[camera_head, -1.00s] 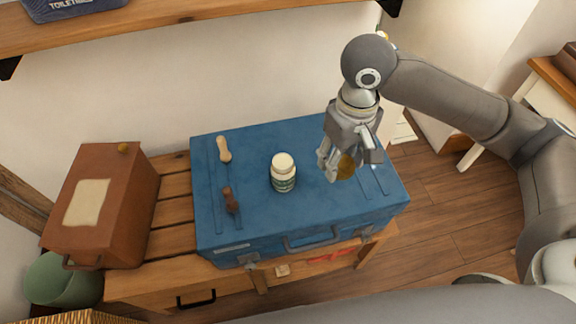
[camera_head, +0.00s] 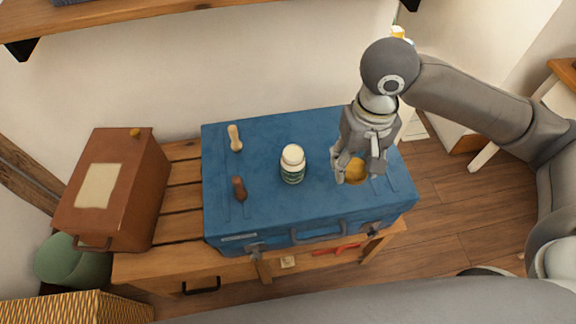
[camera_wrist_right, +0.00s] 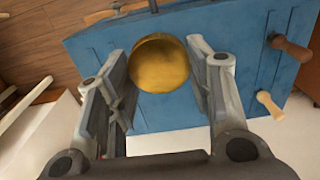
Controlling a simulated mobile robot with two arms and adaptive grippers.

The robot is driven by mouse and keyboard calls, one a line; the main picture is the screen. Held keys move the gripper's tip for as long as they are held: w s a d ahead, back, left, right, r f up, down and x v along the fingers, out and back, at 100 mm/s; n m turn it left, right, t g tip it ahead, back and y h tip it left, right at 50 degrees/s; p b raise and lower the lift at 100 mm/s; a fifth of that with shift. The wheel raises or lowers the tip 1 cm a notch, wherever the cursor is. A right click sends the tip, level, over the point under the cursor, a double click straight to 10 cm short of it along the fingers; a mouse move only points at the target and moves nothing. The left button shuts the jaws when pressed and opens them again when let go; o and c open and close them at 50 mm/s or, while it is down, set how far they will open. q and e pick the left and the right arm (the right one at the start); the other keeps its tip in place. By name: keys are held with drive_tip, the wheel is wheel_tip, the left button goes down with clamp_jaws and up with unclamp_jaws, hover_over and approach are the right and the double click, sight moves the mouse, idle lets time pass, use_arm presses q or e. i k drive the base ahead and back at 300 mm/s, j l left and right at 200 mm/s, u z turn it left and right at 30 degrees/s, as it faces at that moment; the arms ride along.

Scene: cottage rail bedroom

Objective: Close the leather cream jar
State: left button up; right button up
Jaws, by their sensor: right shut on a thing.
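The jar (camera_head: 292,167), with a green label and a pale cream-white top, stands upright on the blue suitcase (camera_head: 265,203). I cannot make out its opening clearly. My right gripper (camera_head: 354,166) is over the right part of the suitcase, to the right of the jar and apart from it. It is shut on a round gold lid (camera_head: 356,172). In the right wrist view the lid (camera_wrist_right: 159,64) sits between the two fingers (camera_wrist_right: 160,80), its broad face toward the camera. The jar does not show in that view. My left gripper is not in view.
A brown case (camera_head: 125,195) stands at the left on the slatted wooden bench (camera_head: 185,196). A wooden shelf (camera_head: 180,16) crosses above. The suitcase top between jar and gripper is clear.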

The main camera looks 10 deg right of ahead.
sight(293, 162)
drive_tip(key=l+u, duration=0.6)
drive_tip(key=u, duration=0.25)
drive_tip(key=l+u, duration=0.25)
drive_tip(key=u, duration=0.15)
drive_tip(key=k+l, duration=0.15)
drive_tip(key=l, duration=0.2)
drive_tip(key=k+l+u, duration=0.15)
drive_tip(key=l, duration=0.25)
drive_tip(key=k+l, duration=0.2)
drive_tip(key=l, duration=0.15)
drive_tip(key=k+l+u, duration=0.1)
drive_tip(key=l, duration=0.25)
